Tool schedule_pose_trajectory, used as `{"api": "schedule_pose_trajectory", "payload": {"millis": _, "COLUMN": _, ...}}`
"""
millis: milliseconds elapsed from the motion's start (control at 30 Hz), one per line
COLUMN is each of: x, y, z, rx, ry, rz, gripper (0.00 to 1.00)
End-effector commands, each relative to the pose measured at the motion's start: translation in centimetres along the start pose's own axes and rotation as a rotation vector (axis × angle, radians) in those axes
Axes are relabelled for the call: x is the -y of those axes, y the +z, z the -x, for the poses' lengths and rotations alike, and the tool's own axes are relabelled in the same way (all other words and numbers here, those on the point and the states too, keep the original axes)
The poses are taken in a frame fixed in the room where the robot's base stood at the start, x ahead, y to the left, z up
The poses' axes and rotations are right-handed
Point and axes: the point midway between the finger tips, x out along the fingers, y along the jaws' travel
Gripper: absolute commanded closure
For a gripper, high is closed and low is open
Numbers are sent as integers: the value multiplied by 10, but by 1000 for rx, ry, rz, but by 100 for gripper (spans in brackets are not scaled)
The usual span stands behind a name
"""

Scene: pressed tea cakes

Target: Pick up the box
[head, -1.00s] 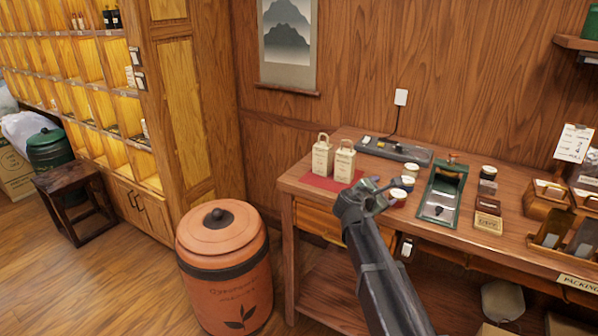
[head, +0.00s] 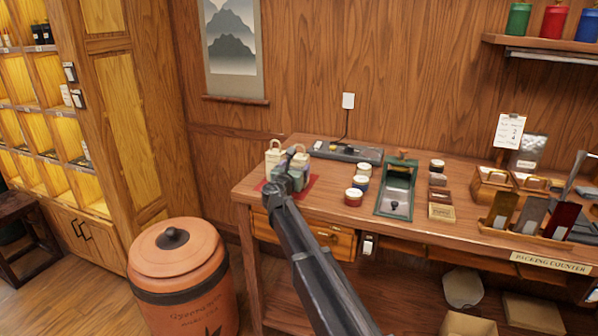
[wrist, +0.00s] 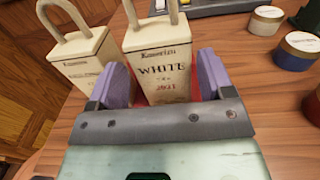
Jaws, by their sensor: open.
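Two cream boxes with loop handles stand on a red mat (head: 313,181) at the counter's left end. The right box, marked "WHITE" (wrist: 162,68), is upright between the two purple fingers of my gripper (wrist: 164,80) in the wrist view. The fingers are open, one at each side of it; I cannot tell whether they touch it. The left box (wrist: 80,55) is just outside the left finger. In the head view my gripper (head: 289,172) hides much of the boxes; the left box (head: 272,158) shows beside it.
Small round jars (head: 353,196) stand right of the mat, then a green-framed tray (head: 382,207). A grey power strip (head: 345,153) lies behind. Wooden holders (head: 535,238) fill the right. A large orange canister (head: 180,285) stands on the floor at left.

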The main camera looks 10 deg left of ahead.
Motion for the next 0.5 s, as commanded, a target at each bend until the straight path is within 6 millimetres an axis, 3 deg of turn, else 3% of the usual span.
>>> {"api": "schedule_pose_trajectory", "payload": {"millis": 100, "x": 0, "y": -1, "z": -26, "rx": 0, "ry": -1, "rz": 0, "gripper": 26}}
{"api": "schedule_pose_trajectory", "payload": {"millis": 200, "x": 1, "y": -1, "z": -39, "rx": 0, "ry": -1, "rz": -1, "gripper": 26}}
{"api": "schedule_pose_trajectory", "payload": {"millis": 400, "x": 2, "y": -1, "z": -39, "rx": 0, "ry": -1, "rz": -1, "gripper": 26}}
{"api": "schedule_pose_trajectory", "payload": {"millis": 500, "x": 2, "y": -1, "z": -39, "rx": 0, "ry": -1, "rz": -1, "gripper": 41}}
